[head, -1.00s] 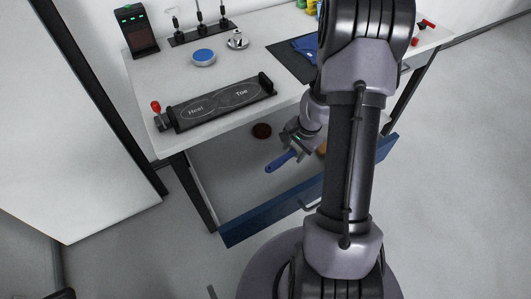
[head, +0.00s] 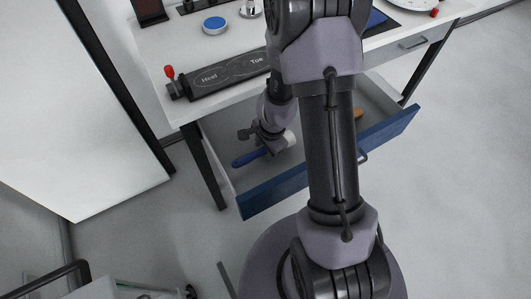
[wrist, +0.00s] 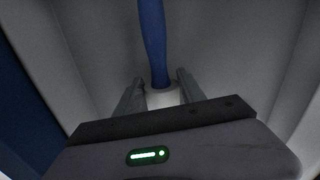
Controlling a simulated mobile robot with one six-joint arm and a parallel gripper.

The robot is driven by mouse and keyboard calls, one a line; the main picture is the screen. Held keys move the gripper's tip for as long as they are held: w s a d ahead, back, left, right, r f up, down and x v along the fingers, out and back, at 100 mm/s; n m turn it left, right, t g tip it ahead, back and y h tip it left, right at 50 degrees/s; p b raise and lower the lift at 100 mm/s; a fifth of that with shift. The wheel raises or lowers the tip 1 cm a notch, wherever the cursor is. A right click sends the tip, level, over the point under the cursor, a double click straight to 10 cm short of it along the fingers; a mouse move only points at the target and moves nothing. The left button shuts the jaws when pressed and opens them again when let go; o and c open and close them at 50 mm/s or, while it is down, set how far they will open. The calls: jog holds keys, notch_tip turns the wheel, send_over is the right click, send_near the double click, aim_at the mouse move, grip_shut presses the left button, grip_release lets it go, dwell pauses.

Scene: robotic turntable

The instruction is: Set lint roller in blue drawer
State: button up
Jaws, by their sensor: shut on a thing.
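The lint roller has a blue handle (head: 250,157) and a white roll (head: 291,137). My gripper (head: 270,144) is shut on it near where the handle meets the roll. In the wrist view the blue handle (wrist: 152,40) points away from my gripper (wrist: 160,88), with the white part between the fingers. The blue drawer (head: 275,190) is pulled out under the table. The gripper and lint roller are inside the drawer's outline, low over its grey floor. I cannot tell whether the roller touches the floor.
An orange-brown thing (head: 358,114) lies in the drawer, right of my arm. My arm hides the drawer's middle. The white table (head: 235,101) above holds a dark Heel/Toe device (head: 225,76) and a blue-topped round thing (head: 214,25). A white cabinet (head: 60,120) stands left.

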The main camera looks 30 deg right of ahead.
jog(key=shift+f, duration=0.9)
jog(key=shift+r, duration=0.3)
grip_shut()
jog(key=shift+f, duration=0.15)
jog(key=o, duration=1.5)
grip_release()
jog(key=shift+c, duration=0.2)
